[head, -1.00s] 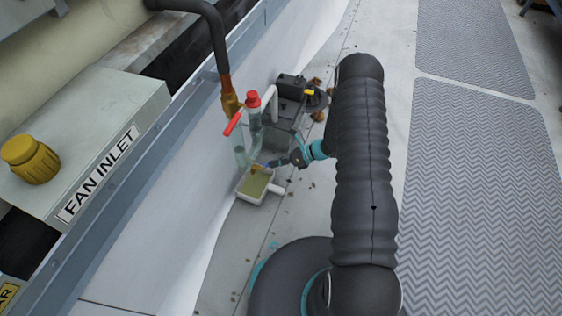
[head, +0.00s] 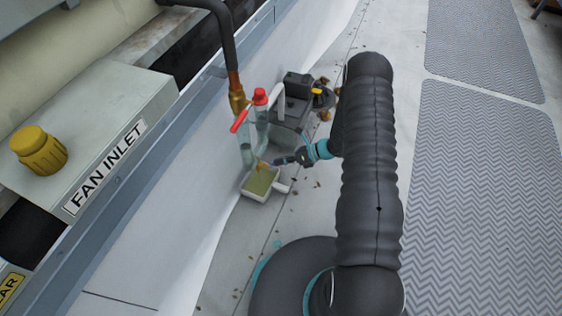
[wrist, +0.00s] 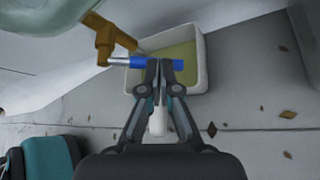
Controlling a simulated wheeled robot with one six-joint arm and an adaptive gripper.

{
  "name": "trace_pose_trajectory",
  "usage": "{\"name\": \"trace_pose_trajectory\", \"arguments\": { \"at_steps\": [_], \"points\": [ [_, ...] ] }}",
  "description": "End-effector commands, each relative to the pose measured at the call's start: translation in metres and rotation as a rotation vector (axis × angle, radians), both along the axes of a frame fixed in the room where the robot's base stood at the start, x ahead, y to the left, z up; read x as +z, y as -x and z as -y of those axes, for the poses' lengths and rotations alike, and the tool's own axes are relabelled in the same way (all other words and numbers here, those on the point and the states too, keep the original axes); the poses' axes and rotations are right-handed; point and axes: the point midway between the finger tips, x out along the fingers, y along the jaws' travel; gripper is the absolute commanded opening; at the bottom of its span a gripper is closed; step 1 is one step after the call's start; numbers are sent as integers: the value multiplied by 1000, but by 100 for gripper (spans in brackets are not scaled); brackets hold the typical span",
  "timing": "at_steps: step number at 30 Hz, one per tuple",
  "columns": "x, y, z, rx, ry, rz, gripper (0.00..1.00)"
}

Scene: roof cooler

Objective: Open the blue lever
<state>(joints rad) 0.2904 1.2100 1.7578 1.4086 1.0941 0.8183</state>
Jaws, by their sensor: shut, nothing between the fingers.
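The blue lever (wrist: 139,62) shows in the wrist view as a short blue handle on a metal stem, lying crosswise to the right of a brass valve (wrist: 105,40). It overhangs a white tray (wrist: 202,62) holding yellowish-green liquid. My gripper (wrist: 159,66) is shut, with its fingertips at the blue handle and covering part of it. Whether they touch it I cannot tell. In the head view my gripper (head: 281,161) is just right of the valve, above the tray (head: 252,195); the lever is too small to make out clearly there.
A red lever (head: 239,121) and red cap (head: 260,97) sit on the pipework above the tray. A dark pump-like unit (head: 297,100) stands behind. A FAN INLET box (head: 90,130) is at left.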

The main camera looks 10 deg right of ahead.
Motion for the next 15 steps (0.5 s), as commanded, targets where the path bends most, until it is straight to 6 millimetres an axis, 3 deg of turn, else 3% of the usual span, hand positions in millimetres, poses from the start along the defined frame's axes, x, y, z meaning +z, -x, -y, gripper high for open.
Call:
{"name": "trace_pose_trajectory", "arguments": {
  "at_steps": [10,15],
  "points": [
    [11,0,0,1,0,-1,0],
    [17,1,11,3,0,1,0]
  ]
}}
